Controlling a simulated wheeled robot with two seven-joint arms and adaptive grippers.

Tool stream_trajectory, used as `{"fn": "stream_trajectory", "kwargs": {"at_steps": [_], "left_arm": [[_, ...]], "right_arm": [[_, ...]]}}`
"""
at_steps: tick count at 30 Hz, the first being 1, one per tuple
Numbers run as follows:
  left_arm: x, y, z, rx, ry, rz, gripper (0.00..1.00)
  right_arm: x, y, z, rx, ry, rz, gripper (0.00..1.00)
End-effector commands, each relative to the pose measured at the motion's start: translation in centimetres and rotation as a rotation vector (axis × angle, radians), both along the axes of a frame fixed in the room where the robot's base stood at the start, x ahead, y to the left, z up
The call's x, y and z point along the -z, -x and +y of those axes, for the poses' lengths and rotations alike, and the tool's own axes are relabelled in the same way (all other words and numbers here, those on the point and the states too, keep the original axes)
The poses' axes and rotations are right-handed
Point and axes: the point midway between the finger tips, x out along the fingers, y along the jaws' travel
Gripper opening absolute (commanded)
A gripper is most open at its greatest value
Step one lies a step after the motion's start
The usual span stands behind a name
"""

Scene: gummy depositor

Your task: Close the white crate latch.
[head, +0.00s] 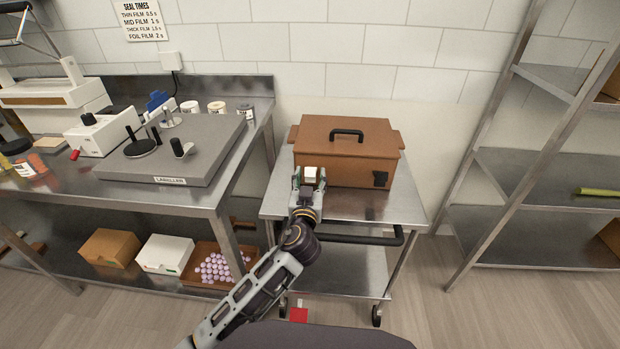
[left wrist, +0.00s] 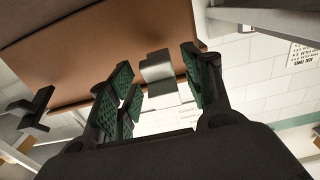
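The brown crate (head: 340,134) stands on a steel cart, with a dark handle (head: 347,133) on its lid. The white latch (head: 311,174) is at the left of the crate's front face. It also shows in the left wrist view (left wrist: 158,70), standing out from the brown face. A black latch (head: 380,179) is at the right of the front and shows in the left wrist view (left wrist: 34,112). My left gripper (head: 309,180) is open at the white latch. Its green-padded fingers (left wrist: 160,84) are on either side of the latch with gaps visible. My right gripper is out of view.
The cart top (head: 350,205) is bare in front of the crate, with a dark push bar (head: 365,239) at its front. A steel bench (head: 150,196) with a grey labeller (head: 200,150) stands left. Steel shelving (head: 530,160) stands right.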

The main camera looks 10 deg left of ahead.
Motion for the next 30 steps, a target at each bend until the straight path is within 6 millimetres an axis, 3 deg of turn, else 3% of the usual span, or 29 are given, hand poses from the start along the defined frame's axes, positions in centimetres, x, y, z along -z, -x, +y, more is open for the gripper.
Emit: {"fn": "stream_trajectory", "kwargs": {"at_steps": [1, 12, 23, 30], "left_arm": [[0.0, 0.0, 0.0, 0.000, 0.000, 0.000, 0.45], [0.0, 0.0, 0.0, 0.000, 0.000, 0.000, 0.00], [-0.1, 0.0, 0.0, 0.000, 0.000, 0.002, 0.00], [-0.2, 0.0, 0.0, 0.000, 0.000, 0.011, 0.00]], "right_arm": [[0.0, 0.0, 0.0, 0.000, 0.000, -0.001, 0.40], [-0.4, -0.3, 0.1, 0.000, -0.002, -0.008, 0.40], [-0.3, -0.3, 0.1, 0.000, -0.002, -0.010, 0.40], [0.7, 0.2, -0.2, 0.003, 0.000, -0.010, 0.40]]}}
